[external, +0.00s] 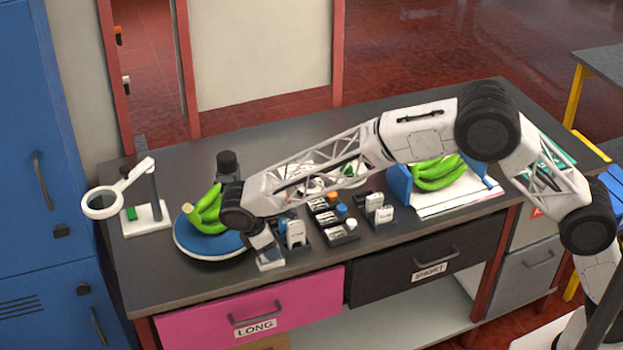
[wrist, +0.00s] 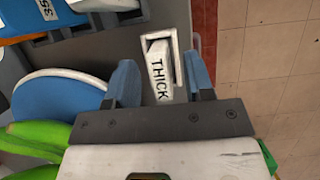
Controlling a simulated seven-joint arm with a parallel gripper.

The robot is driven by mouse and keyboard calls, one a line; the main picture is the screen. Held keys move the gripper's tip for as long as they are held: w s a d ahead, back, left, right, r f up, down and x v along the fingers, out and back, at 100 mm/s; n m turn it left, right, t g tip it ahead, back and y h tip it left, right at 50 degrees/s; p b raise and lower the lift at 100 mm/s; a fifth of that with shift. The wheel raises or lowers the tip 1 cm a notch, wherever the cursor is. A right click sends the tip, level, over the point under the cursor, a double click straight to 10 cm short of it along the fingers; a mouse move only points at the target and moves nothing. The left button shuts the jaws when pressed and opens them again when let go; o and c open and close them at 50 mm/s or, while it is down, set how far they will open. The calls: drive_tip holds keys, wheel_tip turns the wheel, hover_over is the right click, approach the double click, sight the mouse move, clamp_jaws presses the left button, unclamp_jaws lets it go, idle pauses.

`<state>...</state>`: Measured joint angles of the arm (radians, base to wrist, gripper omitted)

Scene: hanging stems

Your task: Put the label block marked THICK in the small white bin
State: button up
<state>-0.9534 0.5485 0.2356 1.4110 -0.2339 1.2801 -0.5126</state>
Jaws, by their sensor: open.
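The label block marked THICK (wrist: 158,72) is white with black letters and shows between my fingers in the wrist view. It appears to be in the small white bin (wrist: 178,48), slightly tilted, with its lettered face toward the camera; how deep it sits I cannot tell. My gripper (wrist: 160,66) is open, with a blue-grey finger on each side of the block and a gap to each. In the external view my gripper (external: 262,243) is low over the small white bin (external: 271,264) at the front table edge, and the block cannot be made out there.
A blue round plate (external: 207,243) with green bananas (external: 206,211) is close left of my gripper. Dark trays with white label blocks (external: 296,232) stand to the right. A magnifier stand (external: 148,215) is at the far left. The pink drawer (external: 250,307) is below the edge.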

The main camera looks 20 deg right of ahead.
drive_tip(key=v, duration=0.7)
drive_tip(key=shift+a+r, duration=0.2)
drive_tip(key=shift+r, duration=0.15)
drive_tip(key=shift+d, duration=0.1)
idle(0.4)
